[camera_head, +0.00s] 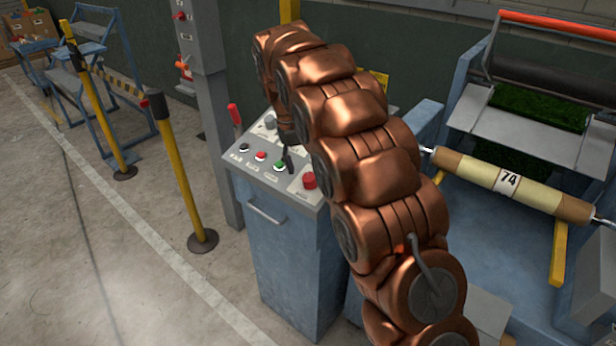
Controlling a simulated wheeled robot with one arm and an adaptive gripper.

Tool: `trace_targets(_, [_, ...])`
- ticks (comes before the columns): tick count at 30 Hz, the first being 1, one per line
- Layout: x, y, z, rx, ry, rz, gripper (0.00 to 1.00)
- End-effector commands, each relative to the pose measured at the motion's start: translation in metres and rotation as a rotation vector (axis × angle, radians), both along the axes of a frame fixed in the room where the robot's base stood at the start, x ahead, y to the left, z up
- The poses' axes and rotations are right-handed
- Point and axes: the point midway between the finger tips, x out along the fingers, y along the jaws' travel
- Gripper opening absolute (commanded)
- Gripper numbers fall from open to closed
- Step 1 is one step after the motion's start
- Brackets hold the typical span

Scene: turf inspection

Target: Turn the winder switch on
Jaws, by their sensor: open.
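A blue-grey control console (290,255) stands in the middle of the view. Its sloped grey top holds a black button (244,147), a red button (260,156), a green button (279,166), a large red mushroom button (309,181) and a grey round knob (270,121). A red-handled lever (234,115) stands at its left back edge. The labels are too small to read, so I cannot tell which control is the winder switch. My gripper (288,159) is open, just above the panel by the green button. My arm hides the panel's right back part.
A machine with a roll marked 74 (508,183) stands right of the console. A grey post (212,120) with red controls rises behind it. A yellow barrier post (182,175) stands to the left. The concrete floor at the front left is clear.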

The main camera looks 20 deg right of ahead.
Motion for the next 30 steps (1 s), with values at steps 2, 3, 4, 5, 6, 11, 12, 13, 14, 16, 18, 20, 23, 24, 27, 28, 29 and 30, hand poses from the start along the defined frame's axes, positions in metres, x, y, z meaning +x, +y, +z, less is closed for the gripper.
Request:
trace_targets(2, [-0.001, -0.002, -0.008, -0.001, 0.001, 0.000, 0.64])
trace_targets(3, [-0.001, -0.003, -0.013, -0.001, 0.002, 0.000, 0.64])
trace_targets(4, [-0.002, -0.004, -0.016, -0.001, 0.003, -0.002, 0.64])
trace_targets(5, [-0.002, -0.005, -0.020, -0.001, 0.003, -0.002, 0.64])
trace_targets(6, [-0.002, -0.006, -0.024, 0.000, 0.002, -0.001, 0.64])
trace_targets(11, [-0.003, -0.009, -0.039, -0.001, 0.001, -0.002, 0.64])
trace_targets(12, [-0.002, -0.010, -0.041, 0.000, -0.001, -0.002, 0.64])
trace_targets(13, [-0.002, -0.010, -0.043, 0.000, -0.001, -0.002, 0.64])
trace_targets(14, [-0.003, -0.010, -0.045, -0.001, -0.002, -0.002, 0.64])
trace_targets(16, [-0.003, -0.011, -0.048, 0.000, -0.001, -0.002, 0.64])
trace_targets(18, [-0.003, -0.011, -0.049, 0.000, -0.001, -0.002, 0.64])
trace_targets(20, [-0.003, -0.011, -0.050, 0.000, -0.001, -0.002, 0.64])
trace_targets(23, [-0.003, -0.011, -0.050, 0.000, -0.001, -0.002, 0.64])
trace_targets(24, [-0.003, -0.011, -0.049, 0.000, -0.001, -0.002, 0.64])
trace_targets(27, [-0.003, -0.011, -0.049, 0.000, -0.001, -0.002, 0.58])
trace_targets(28, [-0.003, -0.011, -0.049, 0.000, -0.001, -0.002, 0.55])
trace_targets(29, [-0.003, -0.010, -0.049, 0.000, -0.001, -0.002, 0.52])
trace_targets(30, [-0.003, -0.010, -0.049, 0.000, -0.001, -0.002, 0.48])
